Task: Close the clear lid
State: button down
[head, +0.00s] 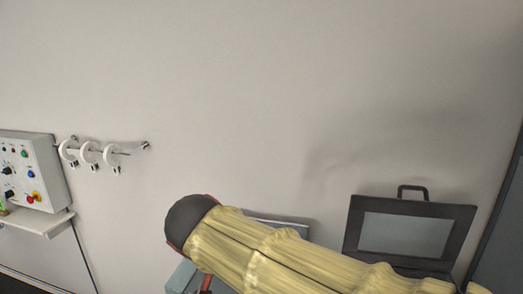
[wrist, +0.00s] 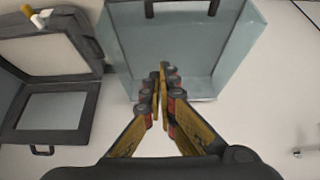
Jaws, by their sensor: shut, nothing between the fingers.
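A black case stands open at the right in the head view. Its lid (head: 408,235), a black frame around a clear greyish pane with a handle on top, stands raised. In the wrist view the lid (wrist: 50,112) is at the left, its handle towards the bottom. The case's base (wrist: 84,22) is above it, with small orange and white items at its edge. My gripper (wrist: 164,80) is shut and empty. It is right of the black case, in front of or over a grey-blue box, apart from the lid. In the head view my sleeved arm hides the fingers.
The grey-blue box (wrist: 232,62) with a black handle lies beside the case. On the wall at left are a rail (head: 130,149) with white rings and a control panel (head: 32,172) above a shelf (head: 40,222). The wall between rail and case is bare.

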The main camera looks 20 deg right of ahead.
notch_tip(320, 180, down, 19)
jog(key=s+a+b, duration=0.2)
jog(key=b, duration=1)
jog(key=shift+s+r, duration=0.2)
jog(key=shift+s, duration=0.2)
